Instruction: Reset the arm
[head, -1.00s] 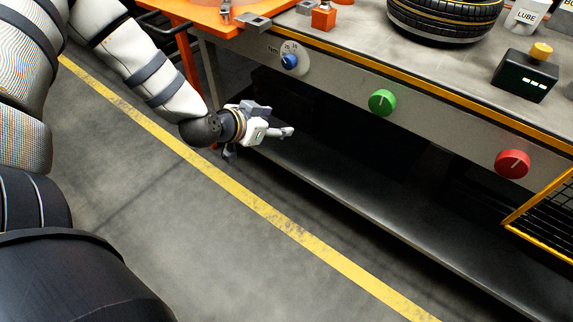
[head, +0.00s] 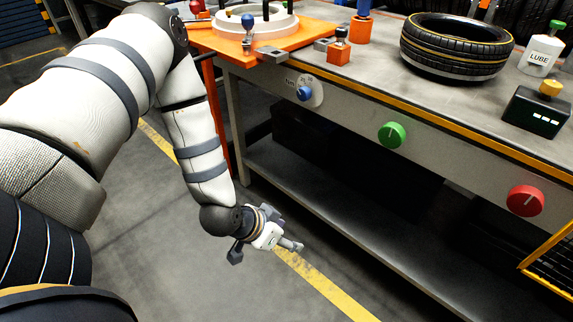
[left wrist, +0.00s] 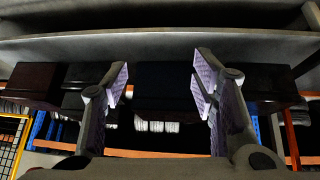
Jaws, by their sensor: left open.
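My left arm comes in from the left in the head view and hangs down in front of the bench. My left gripper (head: 288,242) is low over the floor, near the yellow floor line in the picture. In the left wrist view my left gripper (left wrist: 160,88) has its two fingers well apart with nothing between them. The fingers face the underside of the bench, where dark boxes (left wrist: 160,75) show beyond the fingertips. My right gripper is not in view.
The bench front has a blue knob (head: 304,93), a green knob (head: 391,135) and a red knob (head: 525,200). A tyre (head: 457,46) and a lube bottle (head: 541,52) stand on top. A lower shelf (head: 330,215) runs beneath. Floor left of it is clear.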

